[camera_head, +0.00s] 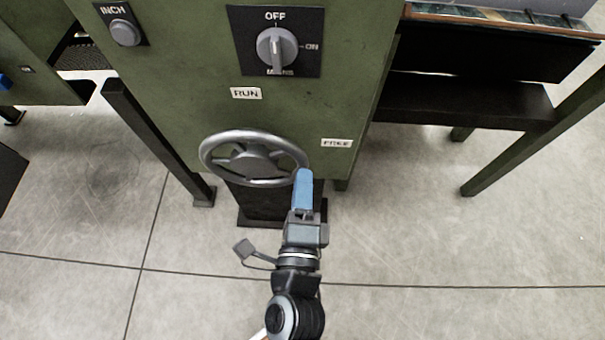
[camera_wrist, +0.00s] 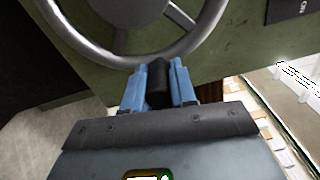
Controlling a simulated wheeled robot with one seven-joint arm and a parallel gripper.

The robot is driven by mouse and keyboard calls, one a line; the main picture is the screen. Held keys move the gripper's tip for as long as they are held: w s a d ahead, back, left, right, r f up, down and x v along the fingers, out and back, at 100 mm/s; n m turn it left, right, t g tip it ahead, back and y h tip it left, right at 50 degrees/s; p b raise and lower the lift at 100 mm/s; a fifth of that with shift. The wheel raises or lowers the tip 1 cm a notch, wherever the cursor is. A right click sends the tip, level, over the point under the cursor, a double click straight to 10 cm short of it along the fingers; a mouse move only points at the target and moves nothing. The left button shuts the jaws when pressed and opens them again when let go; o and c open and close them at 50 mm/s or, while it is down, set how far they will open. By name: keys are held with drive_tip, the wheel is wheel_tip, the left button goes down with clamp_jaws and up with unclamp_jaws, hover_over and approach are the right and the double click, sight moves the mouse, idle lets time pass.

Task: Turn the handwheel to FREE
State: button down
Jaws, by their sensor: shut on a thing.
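The grey metal handwheel (camera_head: 245,183) is on the front of the green machine, below the knob panel. Its rim and spokes fill the top of the wrist view (camera_wrist: 195,38). A white RUN label (camera_head: 246,93) is above the wheel, and a white FREE label (camera_head: 336,142) is to its right. My gripper (camera_head: 304,176) is at the wheel's right side. In the wrist view its blue fingers (camera_wrist: 160,82) are shut on a black handle (camera_wrist: 158,90) at the wheel's rim. The fingers hide most of the handle in the head view.
A selector knob (camera_head: 276,48) marked OFF and ON is above the wheel, with a grey INCH button (camera_head: 125,32) to its left. A dark leg (camera_head: 160,140) stands left of the wheel. A dark shelf (camera_head: 465,103) is at the right. The floor in front is clear.

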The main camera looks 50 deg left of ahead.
idle(0.4)
drive_tip(key=c, duration=0.9)
unclamp_jaws()
drive_tip(key=shift+d, duration=0.1)
drive_tip(key=b+v, duration=0.1)
drive_tip(key=v, duration=0.6)
drive_tip(key=shift+s+d, duration=0.2)
drive_tip(key=shift+s, duration=0.05)
